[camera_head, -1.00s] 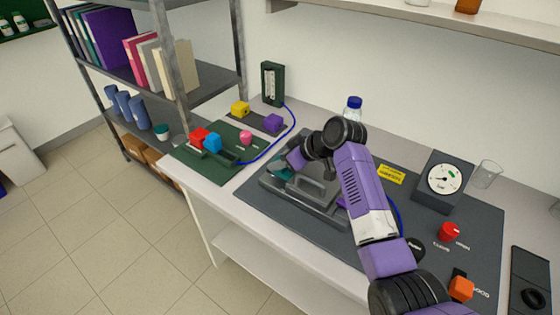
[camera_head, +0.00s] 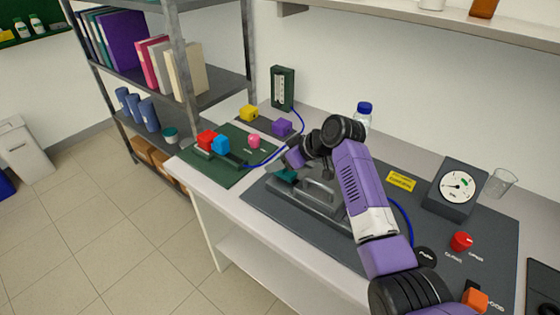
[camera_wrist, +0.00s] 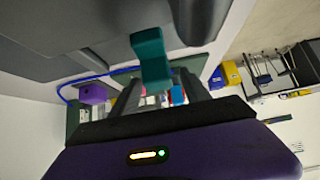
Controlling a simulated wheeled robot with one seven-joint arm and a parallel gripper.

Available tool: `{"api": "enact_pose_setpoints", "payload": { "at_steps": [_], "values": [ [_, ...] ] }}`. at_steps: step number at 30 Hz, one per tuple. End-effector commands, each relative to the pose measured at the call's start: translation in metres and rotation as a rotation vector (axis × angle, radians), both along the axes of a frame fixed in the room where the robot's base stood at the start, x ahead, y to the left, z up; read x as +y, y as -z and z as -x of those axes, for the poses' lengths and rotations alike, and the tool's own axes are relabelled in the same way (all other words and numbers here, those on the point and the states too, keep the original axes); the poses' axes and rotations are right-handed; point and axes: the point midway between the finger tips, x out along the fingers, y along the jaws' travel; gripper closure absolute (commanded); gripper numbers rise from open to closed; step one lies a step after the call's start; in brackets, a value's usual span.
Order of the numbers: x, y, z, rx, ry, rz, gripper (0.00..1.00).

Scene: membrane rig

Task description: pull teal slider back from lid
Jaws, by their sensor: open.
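The teal slider (camera_wrist: 152,60) shows large in the wrist view, between my two dark fingers in the picture. It also shows as a small teal patch (camera_head: 286,175) at the left end of the grey lid (camera_head: 322,192) in the head view. My gripper (camera_wrist: 161,78) is open, with its fingers pointing toward the slider's side of the lid. I cannot tell whether a finger touches the slider.
The rig stands on a dark mat (camera_head: 262,205). A gauge box (camera_head: 455,188), a red knob (camera_head: 461,241) and an orange block (camera_head: 475,299) lie to the right. A green mat (camera_head: 216,172) with coloured blocks lies left, and a blue tube (camera_head: 270,158) runs near my wrist.

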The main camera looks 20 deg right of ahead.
Motion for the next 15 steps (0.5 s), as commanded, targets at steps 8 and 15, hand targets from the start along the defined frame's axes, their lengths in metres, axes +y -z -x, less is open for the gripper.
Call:
{"api": "enact_pose_setpoints", "payload": {
  "at_steps": [8, 15],
  "values": [
    [-0.011, -0.017, 0.014, -0.004, 0.002, 0.000, 0.45],
    [-0.026, -0.043, 0.035, -0.003, 0.001, -0.001, 0.45]
  ]
}}
